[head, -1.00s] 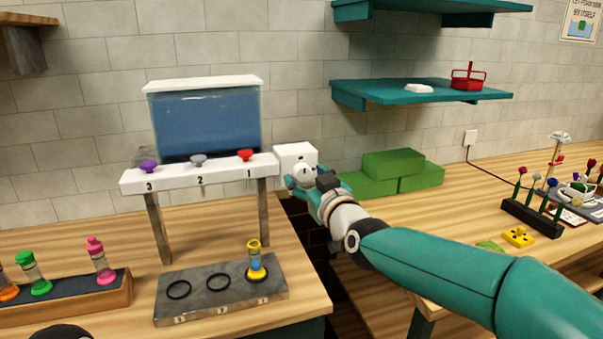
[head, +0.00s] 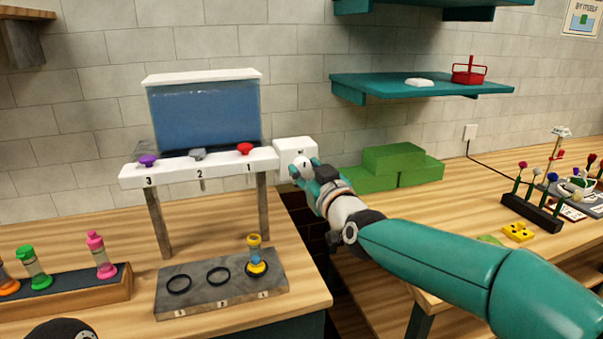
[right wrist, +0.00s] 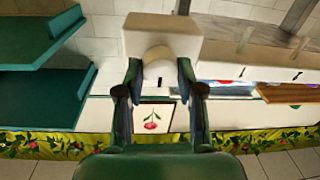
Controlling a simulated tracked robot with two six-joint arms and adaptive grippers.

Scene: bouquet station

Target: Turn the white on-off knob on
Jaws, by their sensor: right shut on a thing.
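The white on-off knob (head: 302,165) sits on the front of a white box (head: 294,146) on the wall, right of the water tank. My right gripper (head: 309,173) is at the knob, with its fingers shut on it. In the right wrist view the knob (right wrist: 158,66) shows between the two fingertips (right wrist: 158,78), with the white box (right wrist: 162,36) behind it. The fingers hide part of the knob, and I cannot read its setting.
The water tank (head: 204,118) stands left on a white shelf with purple, grey and red valves. Below it a grey tray (head: 220,287) holds a yellow-capped vial (head: 255,252). Green blocks (head: 393,167) lie right of the box. A teal shelf (head: 420,87) hangs above.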

